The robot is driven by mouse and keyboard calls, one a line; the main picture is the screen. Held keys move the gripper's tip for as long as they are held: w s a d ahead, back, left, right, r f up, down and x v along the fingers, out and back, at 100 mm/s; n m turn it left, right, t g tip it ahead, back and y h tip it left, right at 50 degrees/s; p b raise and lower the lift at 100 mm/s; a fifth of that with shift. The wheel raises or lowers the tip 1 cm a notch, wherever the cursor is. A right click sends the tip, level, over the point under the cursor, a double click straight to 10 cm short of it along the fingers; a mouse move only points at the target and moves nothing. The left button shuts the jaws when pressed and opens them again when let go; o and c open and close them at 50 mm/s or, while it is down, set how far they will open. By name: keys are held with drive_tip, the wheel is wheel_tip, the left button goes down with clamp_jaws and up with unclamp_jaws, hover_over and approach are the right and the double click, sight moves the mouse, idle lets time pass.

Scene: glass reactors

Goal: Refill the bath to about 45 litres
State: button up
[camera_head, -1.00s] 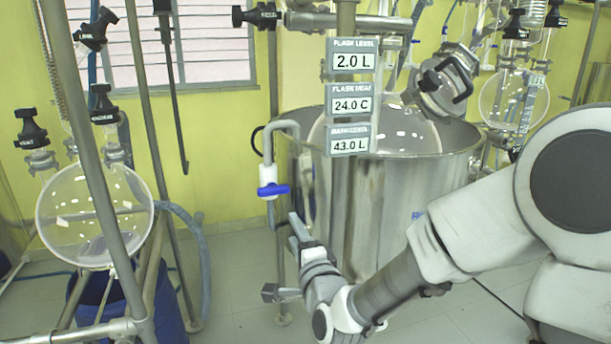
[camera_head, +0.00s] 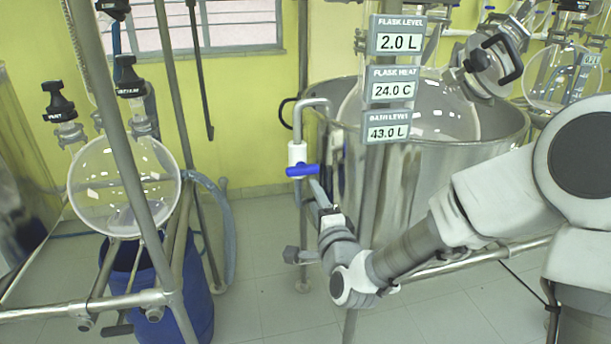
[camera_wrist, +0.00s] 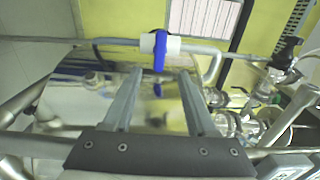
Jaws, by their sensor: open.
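The bath is a large steel vessel (camera_head: 455,160) with a round glass flask (camera_head: 440,118) in it. Its bath level display (camera_head: 388,128) reads 43.0 L. A bent pipe left of the bath carries a white valve with a blue lever handle (camera_head: 302,170), which lies crosswise to the pipe. The lever also shows in the wrist view (camera_wrist: 159,52), just beyond the fingertips and between their lines. My gripper (camera_head: 316,188) is just below and right of the lever in the head view. In the wrist view my gripper (camera_wrist: 160,75) is open with nothing between its fingers.
Displays for flask level (camera_head: 398,38), 2.0 L, and flask heat (camera_head: 391,86), 24.0 C, hang above. A glass flask (camera_head: 110,185) on a metal frame stands at left over a blue drum (camera_head: 190,300). A metal post stands in front of the bath. Floor below the valve is mostly open.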

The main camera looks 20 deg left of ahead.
sight(304, 173)
drive_tip(key=x, duration=1)
drive_tip(key=shift+w+a, duration=0.1)
drive_tip(key=shift+w, duration=0.15)
clamp_jaws()
